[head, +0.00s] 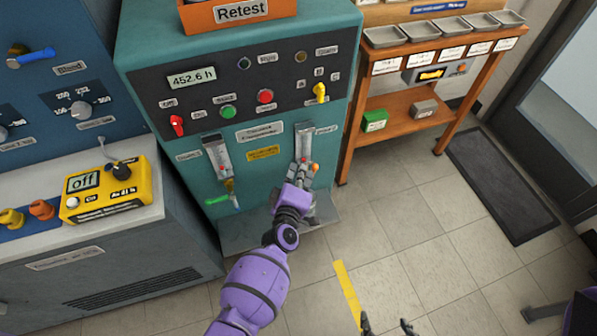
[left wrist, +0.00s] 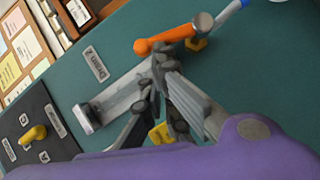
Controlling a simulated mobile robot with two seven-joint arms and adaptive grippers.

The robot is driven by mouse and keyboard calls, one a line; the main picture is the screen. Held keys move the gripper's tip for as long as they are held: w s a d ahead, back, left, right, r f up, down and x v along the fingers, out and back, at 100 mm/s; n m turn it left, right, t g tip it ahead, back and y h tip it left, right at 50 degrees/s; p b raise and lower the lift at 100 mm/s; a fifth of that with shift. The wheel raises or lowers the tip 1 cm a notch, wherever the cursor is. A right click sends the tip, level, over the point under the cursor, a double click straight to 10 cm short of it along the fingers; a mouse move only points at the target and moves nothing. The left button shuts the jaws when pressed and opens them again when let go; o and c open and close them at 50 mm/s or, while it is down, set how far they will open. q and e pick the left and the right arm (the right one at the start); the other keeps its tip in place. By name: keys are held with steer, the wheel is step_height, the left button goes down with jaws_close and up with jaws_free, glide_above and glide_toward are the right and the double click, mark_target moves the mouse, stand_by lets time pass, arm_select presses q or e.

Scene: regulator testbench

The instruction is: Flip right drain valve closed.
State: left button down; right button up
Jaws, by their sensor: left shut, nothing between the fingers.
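The right drain valve has an orange handle (head: 316,168) beside the lower end of the right sight glass (head: 304,142) on the teal cabinet. In the left wrist view the orange handle (left wrist: 165,39) lies across the panel, with a round metal end at its right. My left gripper (head: 305,176) is shut with nothing between its fingers. Its fingertips (left wrist: 162,65) are right at the handle's edge; I cannot tell whether they touch. They and the purple arm hide part of the valve. My right gripper (head: 386,325) shows only its two separated fingertips at the bottom edge, open and empty.
The left drain valve has a green handle (head: 218,201) below its own sight glass (head: 217,158). A metal ledge (head: 240,238) juts out at the cabinet's foot. A wooden shelf unit (head: 400,110) stands to the right. The tiled floor in front is mostly clear.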

arm_select(q)
steer(key=shift+w+d+r, duration=0.1)
steer(key=shift+d+r, duration=0.05)
steer(key=shift+d, duration=0.35)
stand_by(0.4)
steer(key=shift+a, duration=0.1)
